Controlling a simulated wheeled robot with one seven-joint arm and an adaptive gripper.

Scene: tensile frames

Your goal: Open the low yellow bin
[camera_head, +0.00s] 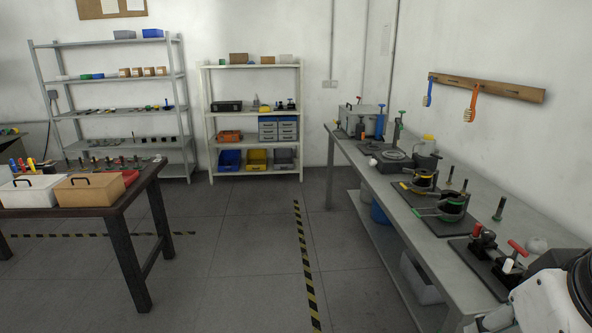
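The yellow bin (256,161) sits on the lowest shelf of the white shelf unit at the back, between a blue bin and a grey bin. It is small and far off, and I cannot tell how its front or top stands. Part of my white arm shows at the lower right corner, over the near end of the right workbench. My gripper's fingers are not in view.
The blue bin (229,160) and grey bin (284,159) flank the yellow one. A dark table (143,181) stands at left, a long grey workbench (402,206) at right. Clear floor (240,235) with hazard-striped tape lies between them, up to the shelf unit (204,110).

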